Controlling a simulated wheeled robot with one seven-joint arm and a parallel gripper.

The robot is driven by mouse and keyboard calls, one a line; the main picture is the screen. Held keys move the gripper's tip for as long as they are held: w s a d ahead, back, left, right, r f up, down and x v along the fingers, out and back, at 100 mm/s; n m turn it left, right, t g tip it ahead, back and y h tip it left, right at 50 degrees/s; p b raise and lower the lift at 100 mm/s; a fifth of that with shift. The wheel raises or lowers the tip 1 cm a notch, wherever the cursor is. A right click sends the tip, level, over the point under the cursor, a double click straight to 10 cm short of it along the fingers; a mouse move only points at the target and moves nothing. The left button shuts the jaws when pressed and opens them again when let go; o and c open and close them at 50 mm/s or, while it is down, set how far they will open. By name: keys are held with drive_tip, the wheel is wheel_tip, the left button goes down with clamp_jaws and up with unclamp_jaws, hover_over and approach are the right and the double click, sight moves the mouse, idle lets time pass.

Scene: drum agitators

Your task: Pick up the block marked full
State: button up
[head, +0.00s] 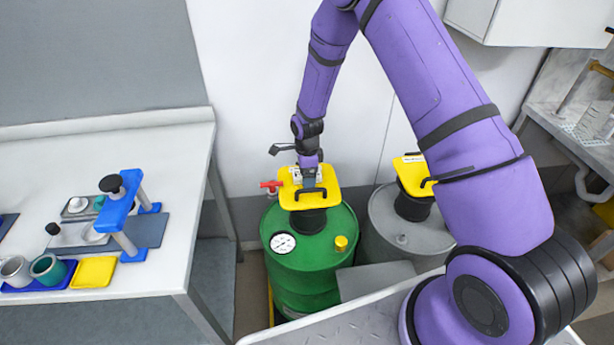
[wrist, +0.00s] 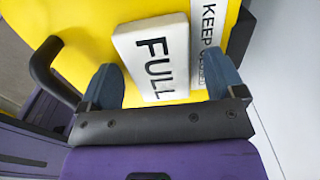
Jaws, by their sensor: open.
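The white block marked FULL (wrist: 152,55) lies on a yellow plate (wrist: 75,60) in the wrist view. My gripper (wrist: 165,88) is open, with one blue finger on the left of the block and one on the right. The block sits between and slightly beyond the fingers, and I see a gap on each side. In the head view my gripper (head: 308,188) is over the yellow plate (head: 327,177) on top of the green drum (head: 315,260). There my gripper and wrist largely hide the block.
A black handle (wrist: 52,72) stands up at the plate's left in the wrist view. A KEEP label (wrist: 205,30) lies right beside the block. A grey drum (head: 400,240) with another yellow plate (head: 408,172) stands to the right. A white table (head: 160,250) with trays is at left.

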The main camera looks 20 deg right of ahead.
drive_tip(key=c, duration=1)
drive_tip(key=shift+r, duration=0.1)
